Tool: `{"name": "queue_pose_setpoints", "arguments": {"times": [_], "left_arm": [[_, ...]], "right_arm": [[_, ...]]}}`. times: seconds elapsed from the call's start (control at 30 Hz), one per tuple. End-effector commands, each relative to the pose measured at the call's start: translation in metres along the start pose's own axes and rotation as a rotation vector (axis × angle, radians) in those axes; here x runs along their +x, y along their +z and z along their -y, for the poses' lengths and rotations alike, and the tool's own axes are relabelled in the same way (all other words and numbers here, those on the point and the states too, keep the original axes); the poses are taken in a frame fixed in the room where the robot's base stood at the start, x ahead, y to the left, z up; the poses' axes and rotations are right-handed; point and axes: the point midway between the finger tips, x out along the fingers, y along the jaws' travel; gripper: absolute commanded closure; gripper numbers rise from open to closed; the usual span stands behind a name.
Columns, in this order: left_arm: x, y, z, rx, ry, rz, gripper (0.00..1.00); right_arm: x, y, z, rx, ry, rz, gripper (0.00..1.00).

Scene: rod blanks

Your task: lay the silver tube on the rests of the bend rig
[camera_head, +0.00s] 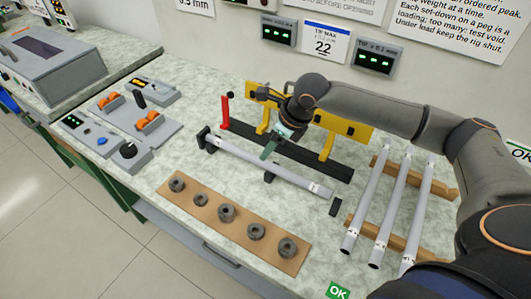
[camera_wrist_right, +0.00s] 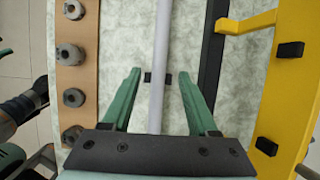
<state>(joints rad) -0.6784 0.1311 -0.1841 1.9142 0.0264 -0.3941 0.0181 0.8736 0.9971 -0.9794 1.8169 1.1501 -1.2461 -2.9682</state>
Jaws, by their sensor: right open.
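A silver tube (camera_head: 255,160) lies along the front of the bend rig, its left end by a black upright bracket (camera_head: 203,138). In the right wrist view the tube (camera_wrist_right: 159,50) runs lengthwise between the green fingers of my right gripper (camera_wrist_right: 160,85), over a small black rest (camera_wrist_right: 148,77). My right gripper (camera_head: 272,149) is open, with a finger on each side of the tube and gaps showing. The bend rig has a black rail (camera_head: 310,160), a yellow panel (camera_head: 357,131) and a red post (camera_head: 225,112).
Three pale tubes (camera_head: 390,210) lie on wooden racks (camera_head: 440,190) at the right. A brown board (camera_head: 192,211) with several grey weights lies in front of the rig. Control boxes (camera_head: 120,150) stand at the left.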

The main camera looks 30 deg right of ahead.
Motion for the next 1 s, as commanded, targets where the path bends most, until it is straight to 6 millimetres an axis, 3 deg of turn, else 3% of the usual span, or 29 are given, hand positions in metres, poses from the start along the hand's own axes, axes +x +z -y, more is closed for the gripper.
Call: {"name": "queue_pose_setpoints", "arguments": {"times": [0.1, 0.3, 1.0], "left_arm": [[-0.002, -0.001, 0.000, 0.000, 0.000, 0.000, 0.50], [-0.002, -0.002, 0.000, 0.000, 0.000, 0.000, 0.50], [-0.002, -0.002, 0.000, 0.000, 0.000, 0.001, 0.50]], "right_arm": [[-0.025, 0.001, 0.001, -0.001, -0.003, 0.002, 0.40], [-0.049, 0.000, 0.001, 0.001, -0.002, 0.001, 0.40], [-0.053, 0.000, 0.000, 0.001, 0.000, 0.000, 0.40]]}}
